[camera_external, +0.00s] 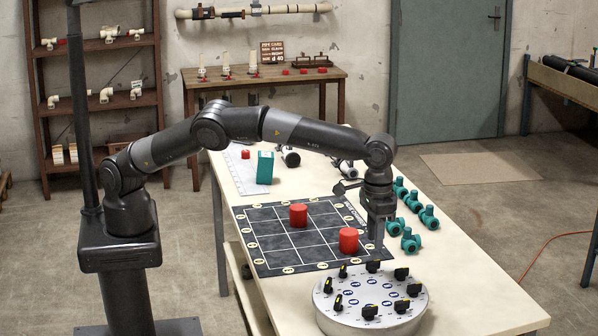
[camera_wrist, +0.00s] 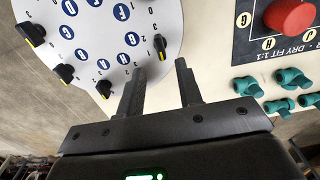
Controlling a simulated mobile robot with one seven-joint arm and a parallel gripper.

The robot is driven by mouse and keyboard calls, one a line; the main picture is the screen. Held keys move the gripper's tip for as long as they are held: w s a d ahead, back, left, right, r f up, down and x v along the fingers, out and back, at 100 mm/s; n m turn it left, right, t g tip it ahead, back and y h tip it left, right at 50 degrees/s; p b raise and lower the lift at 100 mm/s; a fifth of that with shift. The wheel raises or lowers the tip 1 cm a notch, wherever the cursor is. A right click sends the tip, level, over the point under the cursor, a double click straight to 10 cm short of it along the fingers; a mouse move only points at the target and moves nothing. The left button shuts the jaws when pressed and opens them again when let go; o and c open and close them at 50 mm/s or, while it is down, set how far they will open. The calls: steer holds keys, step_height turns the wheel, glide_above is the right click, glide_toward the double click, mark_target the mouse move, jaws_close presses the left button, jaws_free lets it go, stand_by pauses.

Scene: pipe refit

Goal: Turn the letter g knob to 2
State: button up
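A round light-grey panel (camera_external: 352,294) with black, yellow-marked knobs around its rim stands at the near end of the table. It also shows in the wrist view (camera_wrist: 165,12), with blue letter discs and small digits. A blue disc that seems to read G (camera_wrist: 132,38) lies beside a black knob (camera_wrist: 160,45), close ahead of my fingertips. My gripper (camera_wrist: 160,66) is open, with nothing between its fingers. Letters cannot be read there, and the exact knob setting is unclear.
A black grid mat (camera_external: 285,249) with red cylinders (camera_external: 298,215) (camera_external: 348,240) lies behind the panel. Several teal valves (camera_external: 411,240) lie right of the mat. Other knobs (camera_wrist: 105,88) (camera_wrist: 62,73) stand close to my gripper along the rim.

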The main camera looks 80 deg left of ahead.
mark_target(373, 261)
step_height(373, 261, down, 7)
steer(key=shift+r, duration=0.15)
jaws_close()
stand_by(0.5)
